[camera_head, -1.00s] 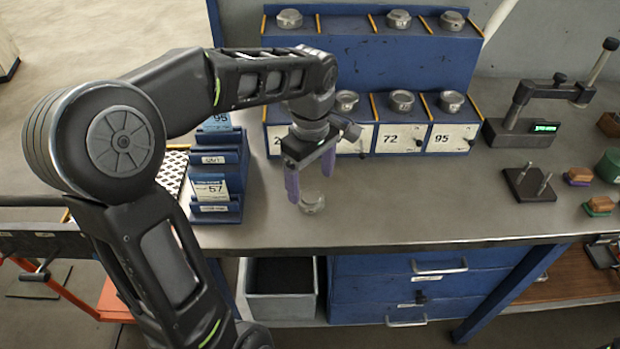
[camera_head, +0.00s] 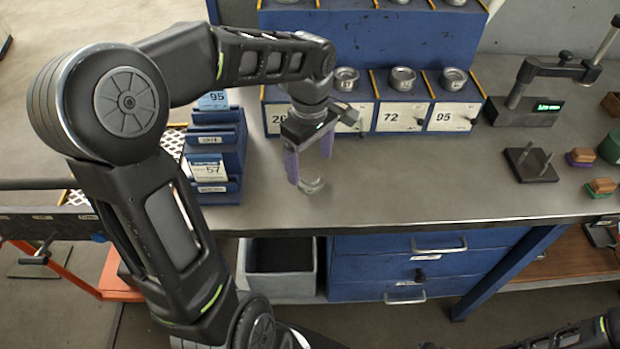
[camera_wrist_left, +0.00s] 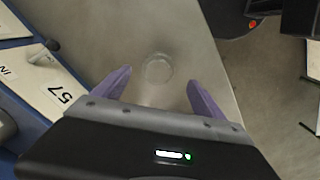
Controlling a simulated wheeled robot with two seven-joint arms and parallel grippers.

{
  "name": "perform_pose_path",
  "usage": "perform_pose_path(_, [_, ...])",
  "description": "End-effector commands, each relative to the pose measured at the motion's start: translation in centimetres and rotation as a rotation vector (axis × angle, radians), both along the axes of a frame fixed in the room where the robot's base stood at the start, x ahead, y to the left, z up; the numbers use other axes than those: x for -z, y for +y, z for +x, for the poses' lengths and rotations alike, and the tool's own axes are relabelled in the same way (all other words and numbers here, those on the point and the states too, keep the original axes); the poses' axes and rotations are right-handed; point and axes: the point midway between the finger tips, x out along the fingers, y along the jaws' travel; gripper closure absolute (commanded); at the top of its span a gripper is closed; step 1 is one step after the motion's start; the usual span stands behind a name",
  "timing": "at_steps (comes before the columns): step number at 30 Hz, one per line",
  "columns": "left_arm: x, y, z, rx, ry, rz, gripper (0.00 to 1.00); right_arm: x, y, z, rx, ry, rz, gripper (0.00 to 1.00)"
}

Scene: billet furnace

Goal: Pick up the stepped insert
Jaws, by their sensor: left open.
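The stepped insert (camera_head: 311,185) is a small round metallic piece on the grey bench top, near its front edge. In the left wrist view the insert (camera_wrist_left: 157,68) shows as a pale round disc ahead of the fingertips and between their lines. My left gripper (camera_head: 309,168) points down over the insert, its two purple fingers apart. In the wrist view the left gripper (camera_wrist_left: 158,78) is open with nothing between its fingers. Whether the fingertips are level with the insert is hard to tell. At the lower right a dark arm part of mine shows, without its gripper.
A blue rack (camera_head: 385,93) with numbered bins and round metal pieces stands behind the gripper. Blue stacked trays (camera_head: 214,150) stand left. A black two-pin stand (camera_head: 530,163) and a measuring device (camera_head: 540,100) are right. The bench between insert and stand is clear.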

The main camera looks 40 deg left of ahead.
Motion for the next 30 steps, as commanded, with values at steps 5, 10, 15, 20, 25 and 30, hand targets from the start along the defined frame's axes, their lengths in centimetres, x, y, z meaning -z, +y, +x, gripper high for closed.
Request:
perform_pose_path(5, [0.6, 0.1, 0.0, 0.0, 0.002, 0.0, 0.19, -0.3, 0.0, 0.0, 0.0, 0.001, 0.0, 0.64])
perform_pose_path(10, [2.9, 0.2, 0.2, 0.001, 0.005, -0.001, 0.19, -1.1, 0.0, -0.1, 0.001, 0.004, -0.002, 0.64])
perform_pose_path(15, [4.9, 0.1, 0.2, 0.001, 0.0, -0.002, 0.19, -1.2, -0.1, -0.1, 0.002, 0.004, -0.003, 0.64])
perform_pose_path(20, [5.2, 0.1, 0.3, 0.001, -0.002, -0.001, 0.19, -1.1, -0.1, -0.2, 0.001, 0.005, -0.003, 0.64])
perform_pose_path(25, [5.2, 0.1, 0.3, 0.001, -0.002, -0.001, 0.19, -1.1, -0.1, -0.2, 0.001, 0.005, -0.003, 0.64])
perform_pose_path(30, [5.2, 0.1, 0.3, 0.001, -0.002, -0.001, 0.19, -1.1, -0.1, -0.2, 0.001, 0.005, -0.003, 0.64])
